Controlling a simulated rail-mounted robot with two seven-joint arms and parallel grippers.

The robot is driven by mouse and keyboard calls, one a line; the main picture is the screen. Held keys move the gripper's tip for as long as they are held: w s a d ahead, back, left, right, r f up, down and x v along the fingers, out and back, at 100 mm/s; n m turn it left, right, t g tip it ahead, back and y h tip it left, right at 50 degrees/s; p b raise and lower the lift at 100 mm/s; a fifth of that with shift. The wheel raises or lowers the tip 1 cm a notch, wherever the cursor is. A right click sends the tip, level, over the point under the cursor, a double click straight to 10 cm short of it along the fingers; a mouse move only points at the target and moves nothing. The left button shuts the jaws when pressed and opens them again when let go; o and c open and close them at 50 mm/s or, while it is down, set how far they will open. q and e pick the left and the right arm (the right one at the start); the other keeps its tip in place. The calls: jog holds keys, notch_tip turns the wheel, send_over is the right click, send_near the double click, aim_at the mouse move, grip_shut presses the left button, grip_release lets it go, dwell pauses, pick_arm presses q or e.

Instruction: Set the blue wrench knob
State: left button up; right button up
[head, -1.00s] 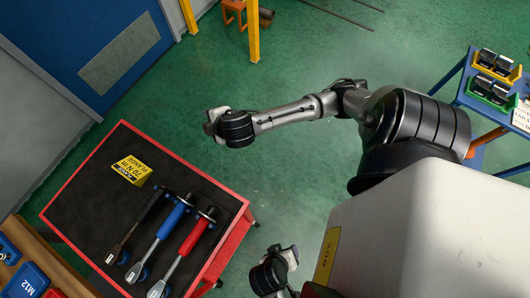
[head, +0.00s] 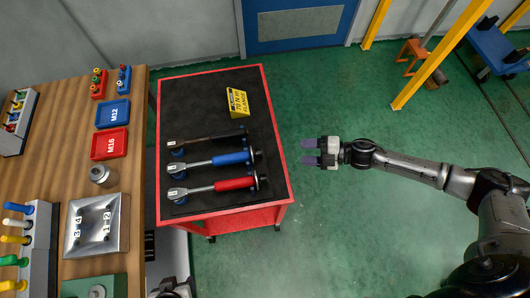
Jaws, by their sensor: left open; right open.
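The blue-handled wrench (head: 230,158) lies on the black top of the red cart (head: 227,218), between a black-handled wrench (head: 207,138) and a red-handled wrench (head: 233,184). Its knob (head: 257,156) is the dark end piece at the right of the handle; its setting is too small to read. My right gripper (head: 304,152) is open and empty, just off the cart's right edge, with its fingers pointing left toward the wrench. My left gripper (head: 172,287) is at the bottom edge, partly cut off, below the cart and away from the wrenches.
A yellow 70 N m flange card (head: 237,103) stands on the cart behind the wrenches. A wooden bench (head: 60,130) at the left holds red and blue M16 and M12 trays, a numbered metal plate (head: 97,225) and coloured tools. Green floor right of the cart is free.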

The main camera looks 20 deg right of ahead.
send_near(258, 154)
jog(key=shift+y, duration=0.3)
jog(key=x, duration=0.2)
jog(key=f+x, duration=0.1)
jog(key=x, duration=0.5)
jog(key=shift+w+d+f, duration=0.3)
jog(key=shift+w+f, duration=0.05)
jog(key=shift+f, duration=0.05)
jog(key=shift+c, duration=0.3)
